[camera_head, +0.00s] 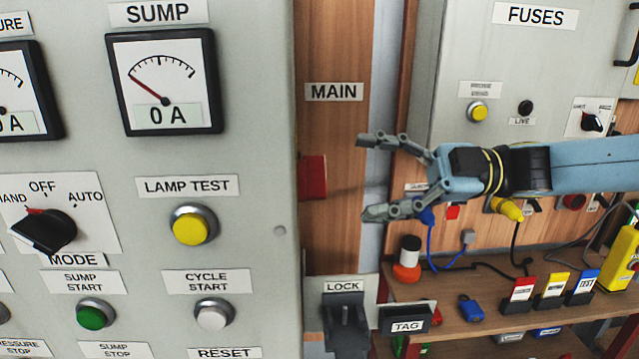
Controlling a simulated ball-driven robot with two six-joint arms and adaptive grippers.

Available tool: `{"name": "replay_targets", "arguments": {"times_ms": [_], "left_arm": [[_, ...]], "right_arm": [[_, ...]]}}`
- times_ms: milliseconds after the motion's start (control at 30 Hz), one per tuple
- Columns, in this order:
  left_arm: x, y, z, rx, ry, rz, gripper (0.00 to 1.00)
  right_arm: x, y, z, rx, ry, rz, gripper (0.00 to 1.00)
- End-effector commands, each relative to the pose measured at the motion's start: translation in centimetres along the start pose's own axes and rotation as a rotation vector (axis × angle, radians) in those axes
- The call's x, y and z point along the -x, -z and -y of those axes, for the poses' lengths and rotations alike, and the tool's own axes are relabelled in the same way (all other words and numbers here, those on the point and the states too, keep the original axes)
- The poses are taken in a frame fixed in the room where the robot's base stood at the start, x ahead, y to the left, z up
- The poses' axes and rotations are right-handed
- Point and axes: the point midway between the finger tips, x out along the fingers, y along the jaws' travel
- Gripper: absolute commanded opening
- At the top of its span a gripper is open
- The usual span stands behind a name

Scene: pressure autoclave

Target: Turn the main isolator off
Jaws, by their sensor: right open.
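The main isolator shows as a red block (313,177) below the MAIN label (334,92), on the wooden panel. Its left side is hidden by the grey control cabinet's edge, so I cannot tell its full shape or its position. My right gripper (368,178) comes in from the right, level with the red block. Its two fingers are spread apart, pointing left, with nothing between them. In the picture a gap shows between the fingertips and the red block. My left gripper is not in view.
The grey cabinet (262,120) with gauge, buttons and mode switch fills the left. A fuse box (458,60) is at upper right. Below the gripper are a LOCK holder (343,286), a TAG box (407,326) and a wooden shelf (445,325) with coloured tags and cables.

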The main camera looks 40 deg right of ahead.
Motion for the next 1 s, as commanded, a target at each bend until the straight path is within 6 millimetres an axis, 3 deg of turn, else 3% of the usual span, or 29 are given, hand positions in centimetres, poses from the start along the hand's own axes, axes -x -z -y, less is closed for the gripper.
{"name": "replay_targets", "arguments": {"times_ms": [33,200,400,867,1000], "left_arm": [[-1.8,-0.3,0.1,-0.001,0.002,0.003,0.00],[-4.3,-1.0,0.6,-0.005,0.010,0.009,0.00],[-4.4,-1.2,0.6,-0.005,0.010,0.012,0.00],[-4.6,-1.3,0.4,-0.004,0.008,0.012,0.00],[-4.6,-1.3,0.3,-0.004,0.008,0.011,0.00]], "right_arm": [[-1.2,-0.5,0.5,0.007,-0.005,-0.006,0.79],[-4.4,-0.4,0.3,0.009,-0.009,-0.005,0.79],[-6.2,-0.1,0.0,0.005,-0.005,-0.004,0.79],[-7.0,-0.1,-0.1,0.001,-0.004,0.002,0.79],[-7.0,-0.1,-0.1,0.001,-0.003,0.002,0.63]]}}
